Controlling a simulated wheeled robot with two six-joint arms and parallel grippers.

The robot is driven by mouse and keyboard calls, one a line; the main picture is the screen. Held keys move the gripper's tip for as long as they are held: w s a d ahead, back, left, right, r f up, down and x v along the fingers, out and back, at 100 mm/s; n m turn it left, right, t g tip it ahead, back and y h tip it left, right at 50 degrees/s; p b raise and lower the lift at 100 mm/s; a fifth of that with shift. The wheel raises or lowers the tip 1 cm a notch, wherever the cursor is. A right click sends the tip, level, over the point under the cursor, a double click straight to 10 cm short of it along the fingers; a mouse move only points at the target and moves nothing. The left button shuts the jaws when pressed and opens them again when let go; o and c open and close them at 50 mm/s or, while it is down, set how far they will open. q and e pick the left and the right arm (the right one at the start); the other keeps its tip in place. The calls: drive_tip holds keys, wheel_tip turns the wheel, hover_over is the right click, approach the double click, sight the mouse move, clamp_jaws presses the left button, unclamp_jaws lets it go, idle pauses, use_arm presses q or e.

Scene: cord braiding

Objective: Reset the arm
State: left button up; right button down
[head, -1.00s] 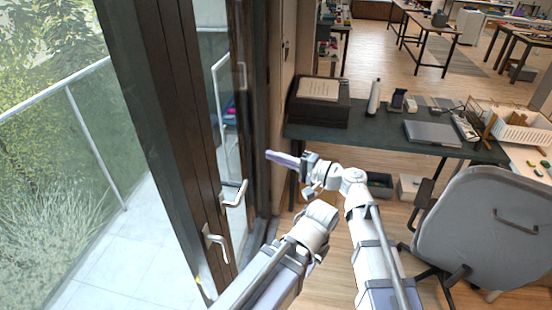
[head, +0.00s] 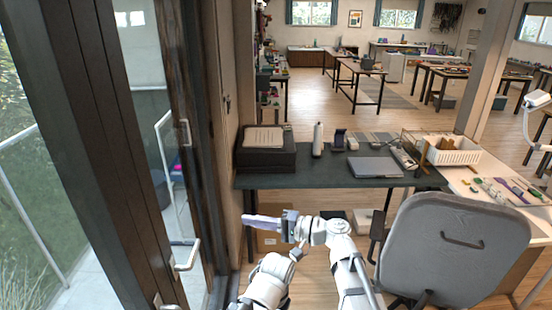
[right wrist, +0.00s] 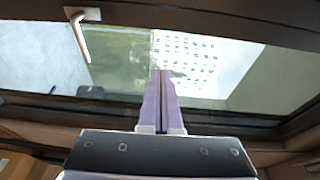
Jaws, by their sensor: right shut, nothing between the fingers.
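My right gripper (head: 250,221) reaches leftward in the lower middle of the head view. Its purple fingers are together and empty; they also show shut in the right wrist view (right wrist: 160,100). They point toward the dark-framed glass door (head: 95,130), whose silver handle (head: 187,256) is to their left. In the right wrist view a silver handle (right wrist: 82,38) shows at upper left, clear of the fingers. White arm links of mine are at the bottom of the head view. I do not see my left gripper.
A grey chair (head: 455,250) is close at right. Open wooden floor (head: 300,110) lies beyond the desk.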

drive_tip(key=s+d+f+n+g+h, duration=0.1)
drive_tip(key=s+d+f+h, duration=0.1)
drive_tip(key=d+f+h, duration=0.4)
drive_tip(key=s+d+f+n+h, duration=0.1)
drive_tip(key=s+d+f+h, duration=0.15)
drive_tip(key=f, duration=0.55)
drive_tip(key=s+d+f+h, duration=0.2)
drive_tip(key=d+h, duration=0.1)
drive_tip(key=d, duration=0.4)
drive_tip(key=s+d+f+g+h, duration=0.1)
drive_tip(key=s+d+f+h, duration=0.15)
drive_tip(key=d, duration=0.35)
drive_tip(key=s+d+f+h, duration=0.2)
drive_tip(key=d+f+h, duration=0.15)
drive_tip(key=d, duration=0.35)
drive_tip(key=s+a+f+n+g+h+b, duration=0.1)
drive_tip(key=s+a+f+n+b, duration=0.2)
drive_tip(key=a, duration=0.8)
drive_tip(key=shift+s+f+n+b, duration=0.2)
drive_tip(key=shift+s+n+b, duration=0.3)
drive_tip(key=shift+s, duration=0.6)
drive_tip(key=shift+s+a, duration=0.1)
